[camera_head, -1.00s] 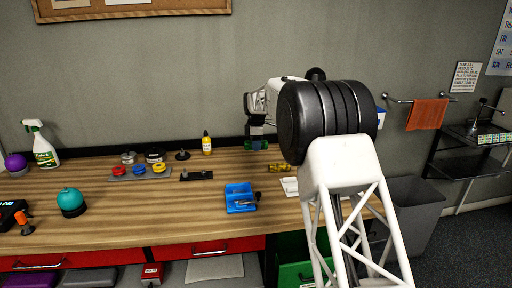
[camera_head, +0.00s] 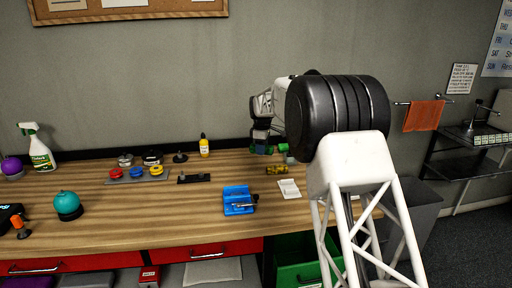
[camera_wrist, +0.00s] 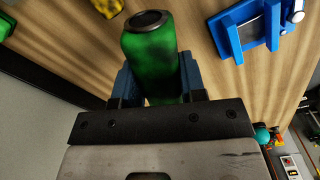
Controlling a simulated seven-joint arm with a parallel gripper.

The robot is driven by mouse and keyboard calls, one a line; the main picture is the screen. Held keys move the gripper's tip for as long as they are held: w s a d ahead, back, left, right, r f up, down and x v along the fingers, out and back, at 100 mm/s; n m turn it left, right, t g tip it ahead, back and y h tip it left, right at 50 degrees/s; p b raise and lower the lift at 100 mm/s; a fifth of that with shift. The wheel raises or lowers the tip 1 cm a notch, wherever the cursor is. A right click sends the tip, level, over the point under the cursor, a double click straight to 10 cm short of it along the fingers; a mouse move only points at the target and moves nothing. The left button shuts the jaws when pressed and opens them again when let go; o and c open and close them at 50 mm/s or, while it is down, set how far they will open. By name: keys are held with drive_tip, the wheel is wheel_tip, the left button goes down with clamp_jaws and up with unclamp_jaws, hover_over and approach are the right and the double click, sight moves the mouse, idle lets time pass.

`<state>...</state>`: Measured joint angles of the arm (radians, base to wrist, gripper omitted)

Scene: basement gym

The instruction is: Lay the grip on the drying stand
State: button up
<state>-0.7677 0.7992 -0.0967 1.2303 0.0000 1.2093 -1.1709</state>
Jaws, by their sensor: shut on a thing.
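My gripper (camera_head: 261,143) is shut on a green cylindrical grip with a dark ringed end. The grip (camera_wrist: 150,48) sits between the blue fingers in the wrist view, and its other end is hidden by the gripper. In the head view the held grip (camera_head: 262,150) shows small below the fingers, near the back of the wooden bench. A blue stand (camera_head: 238,201) with raised supports is on the bench, left of and nearer than the gripper. It also shows at the upper right of the wrist view (camera_wrist: 232,37). I cannot tell for certain that it is the drying stand.
A yellow patterned cylinder (camera_head: 277,170) and a white card (camera_head: 289,189) lie right of the blue stand. Another green thing (camera_head: 283,148) is close to the gripper. A black strip (camera_head: 194,179), a tray of coloured discs and a yellow bottle (camera_head: 204,148) are left.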

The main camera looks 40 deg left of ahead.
drive_tip(key=w+d+f+m, duration=0.1)
drive_tip(key=d+m, duration=1.2)
drive_tip(key=shift+w+d+f, duration=0.2)
drive_tip(key=shift+w+f, duration=0.1)
drive_tip(key=shift+f, duration=0.05)
drive_tip(key=shift+f, duration=3.5)
drive_tip(key=shift+f, duration=1.45)
drive_tip(key=o, duration=1)
drive_tip(key=shift+o, duration=0.2)
wheel_tip(320, 180, up, 8)
drive_tip(key=shift+f, duration=0.15)
